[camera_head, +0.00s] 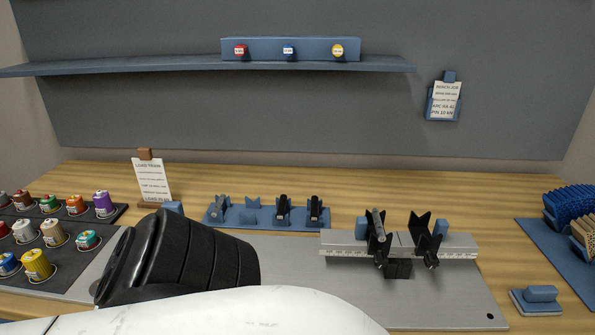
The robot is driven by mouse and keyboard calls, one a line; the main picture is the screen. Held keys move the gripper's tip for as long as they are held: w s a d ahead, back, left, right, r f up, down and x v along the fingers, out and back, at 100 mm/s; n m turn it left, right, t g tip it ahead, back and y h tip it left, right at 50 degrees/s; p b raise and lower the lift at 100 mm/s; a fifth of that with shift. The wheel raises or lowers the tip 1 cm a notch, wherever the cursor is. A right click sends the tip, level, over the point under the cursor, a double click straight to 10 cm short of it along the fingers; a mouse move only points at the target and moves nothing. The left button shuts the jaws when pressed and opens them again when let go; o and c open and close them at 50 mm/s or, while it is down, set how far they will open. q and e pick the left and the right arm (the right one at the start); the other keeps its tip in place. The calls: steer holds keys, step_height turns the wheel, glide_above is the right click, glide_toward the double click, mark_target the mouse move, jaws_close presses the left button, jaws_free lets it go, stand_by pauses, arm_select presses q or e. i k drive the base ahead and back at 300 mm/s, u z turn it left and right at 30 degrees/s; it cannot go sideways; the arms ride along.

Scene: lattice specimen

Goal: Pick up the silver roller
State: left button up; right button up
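A silver-grey roller (378,224) lies in the left one of two black V-shaped supports on a ruled grey rail, right of centre. The right black V-support (427,236) looks empty. A blue rack (268,217) behind the plate has several cradles. Its left cradle seems to hold a greyish piece (220,208), and two others hold dark pieces (283,206); these are too small to tell clearly. Neither of my grippers is in view. A white and black ribbed arm link of mine fills the lower left foreground and hides part of the plate.
The ruled rail (345,246) stands on a grey metal plate (455,300). A dark tray (75,270) of colored spools is at left, near a card stand (152,182). A blue mat (560,250) with lattice blocks is at right. A shelf (180,67) hangs above.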

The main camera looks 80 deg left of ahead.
mark_target(219, 203)
steer(key=z, duration=0.1)
steer(key=k, duration=1.15)
steer(key=u, duration=1.6)
